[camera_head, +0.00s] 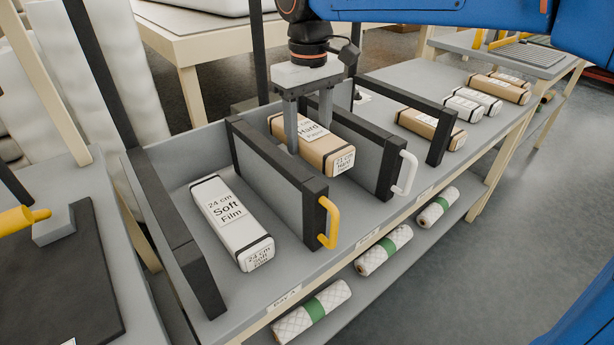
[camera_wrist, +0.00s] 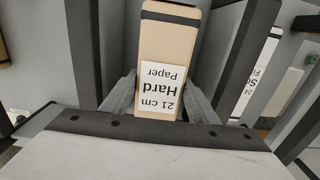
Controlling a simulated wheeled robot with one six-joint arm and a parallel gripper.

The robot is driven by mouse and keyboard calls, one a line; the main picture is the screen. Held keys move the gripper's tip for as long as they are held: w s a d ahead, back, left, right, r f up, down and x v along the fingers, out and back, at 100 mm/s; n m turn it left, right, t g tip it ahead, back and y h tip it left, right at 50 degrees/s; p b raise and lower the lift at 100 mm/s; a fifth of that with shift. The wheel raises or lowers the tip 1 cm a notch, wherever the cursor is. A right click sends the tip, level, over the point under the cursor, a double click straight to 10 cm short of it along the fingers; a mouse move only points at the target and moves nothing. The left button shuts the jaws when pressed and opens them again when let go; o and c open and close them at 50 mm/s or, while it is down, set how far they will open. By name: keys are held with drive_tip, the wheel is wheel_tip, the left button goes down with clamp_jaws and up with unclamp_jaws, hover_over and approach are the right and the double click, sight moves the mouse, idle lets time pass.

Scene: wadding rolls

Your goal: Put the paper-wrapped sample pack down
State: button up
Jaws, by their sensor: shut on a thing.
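The paper-wrapped sample pack (camera_head: 338,160) is brown with black bands and a white label reading "21 cm Hard Paper". My gripper (camera_head: 308,142) is shut on it from above, one finger on each side. In the head view the pack is in the bay between two grey dividers with black frames. I cannot tell whether it touches the bay floor. In the wrist view the pack (camera_wrist: 168,50) runs away from my fingers (camera_wrist: 162,100), its label upside down. My gripper and the near divider hide part of it.
A white "24 cm Soft Film" pack (camera_head: 232,222) lies in the left bay. The dividers have a yellow handle (camera_head: 329,222) and a white handle (camera_head: 405,174). More brown and white packs (camera_head: 432,128) lie to the right. Several quilted rolls (camera_head: 312,312) lie on the lower shelf.

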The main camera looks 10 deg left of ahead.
drive_tip(key=shift+f, duration=4.8)
drive_tip(key=shift+f, duration=0.1)
drive_tip(key=o, duration=1.1)
drive_tip(key=shift+c, duration=0.2)
wheel_tip(320, 180, up, 12)
drive_tip(key=shift+r, duration=0.15)
drive_tip(key=shift+s, duration=0.1)
